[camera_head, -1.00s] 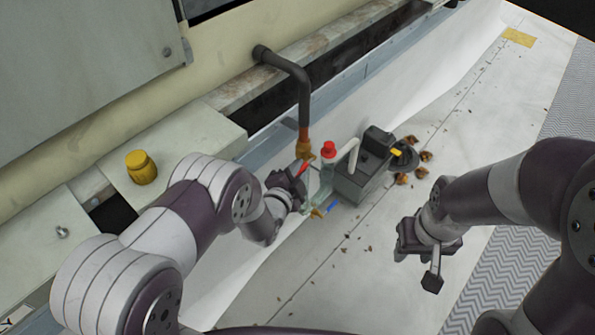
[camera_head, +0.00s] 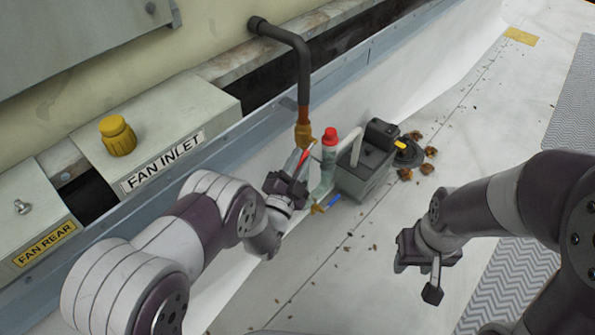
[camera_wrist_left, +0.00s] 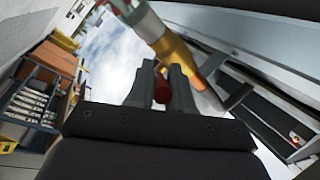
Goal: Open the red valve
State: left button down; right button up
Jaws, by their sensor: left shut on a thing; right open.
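The red valve's handle (camera_head: 305,157) is a small red lever beside the brass fitting (camera_head: 303,136) at the lower end of the dark bent pipe. My left gripper (camera_head: 299,174) is at this lever, mostly hiding it. In the left wrist view, the red handle (camera_wrist_left: 162,90) sits between the two fingers of my left gripper (camera_wrist_left: 160,82), which is shut on it. The brass and orange pipe (camera_wrist_left: 172,48) runs just beyond the fingers. My right gripper (camera_head: 432,275) is open and empty, above the white floor at right, away from the valve.
A grey pump box (camera_head: 365,175) and a red-capped bottle (camera_head: 329,150) stand close right of the valve. A blue-handled valve (camera_head: 333,201) sits below. A yellow knob (camera_head: 117,136) is on the fan inlet box at left. Brown leaves (camera_head: 428,168) lie beyond the pump.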

pick_arm(q)
jog(key=shift+w+d+f+n+t+b, duration=0.15)
jog(key=shift+f+n+t+b, duration=0.15)
jog(key=shift+f+t+b, duration=0.6)
jog(key=shift+r+b, duration=0.35)
jog(key=shift+b, duration=0.15)
jog(key=c, duration=1.1)
grip_release()
jog(key=shift+w, duration=0.1)
